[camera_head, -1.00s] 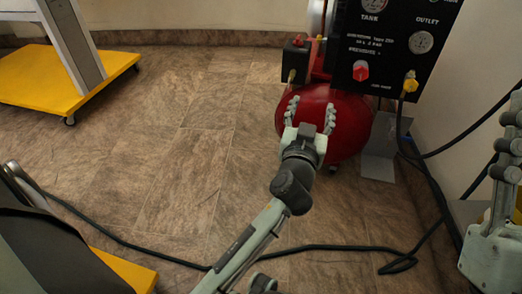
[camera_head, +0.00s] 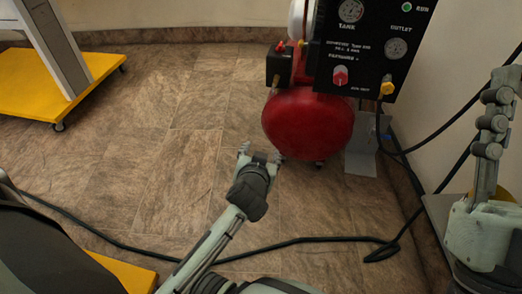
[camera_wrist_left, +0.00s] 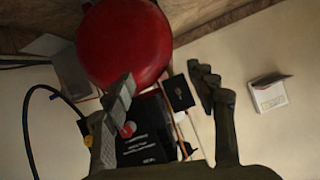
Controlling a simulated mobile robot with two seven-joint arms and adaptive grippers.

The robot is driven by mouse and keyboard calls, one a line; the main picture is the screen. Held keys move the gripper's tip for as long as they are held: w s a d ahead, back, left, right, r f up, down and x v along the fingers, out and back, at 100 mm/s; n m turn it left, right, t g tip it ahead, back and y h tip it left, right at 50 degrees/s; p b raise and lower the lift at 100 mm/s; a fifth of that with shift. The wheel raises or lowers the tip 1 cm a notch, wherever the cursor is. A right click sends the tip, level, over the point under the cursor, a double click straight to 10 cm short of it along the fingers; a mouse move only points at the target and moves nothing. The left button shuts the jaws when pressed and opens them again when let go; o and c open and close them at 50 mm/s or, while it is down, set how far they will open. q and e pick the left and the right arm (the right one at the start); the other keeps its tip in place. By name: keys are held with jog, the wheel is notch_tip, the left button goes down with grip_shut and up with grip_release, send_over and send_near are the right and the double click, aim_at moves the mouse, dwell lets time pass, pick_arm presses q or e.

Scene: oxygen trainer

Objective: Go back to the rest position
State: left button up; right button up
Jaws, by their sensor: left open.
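My left gripper (camera_head: 260,155) is open and empty in the head view, below and left of the red tank (camera_head: 308,124) and apart from it. Its two spread fingers also show in the left wrist view (camera_wrist_left: 165,95), with nothing between them held. My right gripper (camera_head: 496,120) shows at the right edge of the head view, partly cut off by the frame; I cannot tell whether it is open or shut. The black control panel (camera_head: 372,45) with gauges, a red knob (camera_head: 340,75) and a yellow fitting (camera_head: 387,87) stands above the tank.
A black hose (camera_head: 300,241) runs across the tiled floor and up to the panel. A yellow wheeled base (camera_head: 30,97) stands at the back left. A grey plate (camera_head: 362,155) stands beside the tank. The floor left of the tank is clear.

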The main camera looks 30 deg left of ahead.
dwell(0.3)
